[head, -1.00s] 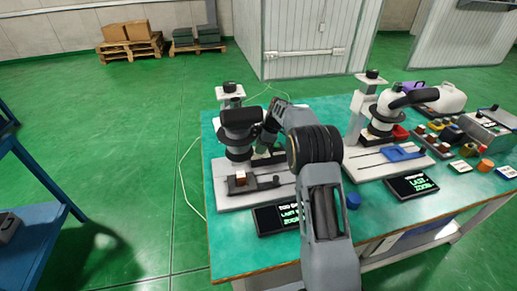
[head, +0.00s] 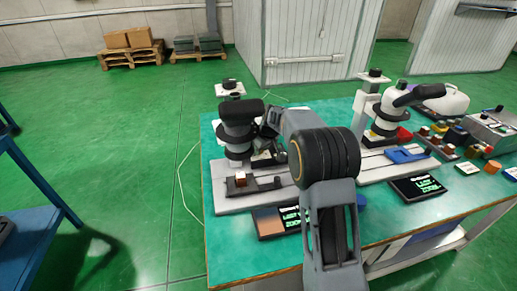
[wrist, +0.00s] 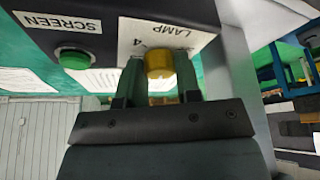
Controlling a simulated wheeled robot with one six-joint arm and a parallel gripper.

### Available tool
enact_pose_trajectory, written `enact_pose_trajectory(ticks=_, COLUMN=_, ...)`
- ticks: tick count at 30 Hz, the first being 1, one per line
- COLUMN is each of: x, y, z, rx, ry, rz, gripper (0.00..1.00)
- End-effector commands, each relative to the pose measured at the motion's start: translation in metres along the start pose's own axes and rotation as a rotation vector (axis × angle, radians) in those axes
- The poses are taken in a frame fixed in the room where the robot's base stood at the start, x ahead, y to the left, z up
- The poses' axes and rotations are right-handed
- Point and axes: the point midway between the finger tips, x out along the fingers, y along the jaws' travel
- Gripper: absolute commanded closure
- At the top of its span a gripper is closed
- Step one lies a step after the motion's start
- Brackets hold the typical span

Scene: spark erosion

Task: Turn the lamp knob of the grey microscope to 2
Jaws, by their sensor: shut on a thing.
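The knob's pointer and the other scale numbers cannot be made out.
A green button (wrist: 74,58) marked SCREEN is beside the knob. A dark display (head: 288,221) lies in front of the left microscope. A second microscope (head: 385,118) with a blue piece (head: 404,155) stands to the right. A blue rack (head: 30,190) is at the far left.

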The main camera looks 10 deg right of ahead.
Motion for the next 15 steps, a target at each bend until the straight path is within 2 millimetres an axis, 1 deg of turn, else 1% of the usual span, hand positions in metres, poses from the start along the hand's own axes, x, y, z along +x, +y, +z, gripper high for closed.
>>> enact_pose_trajectory(ticks=6, x=-0.001, y=-0.0011, z=0.0007, rx=0.143, ry=-0.005, rz=0.06, gripper=0.92)
enact_pose_trajectory(ticks=15, x=-0.0003, y=-0.0019, z=0.0008, rx=0.268, ry=-0.005, rz=0.11, gripper=0.92)
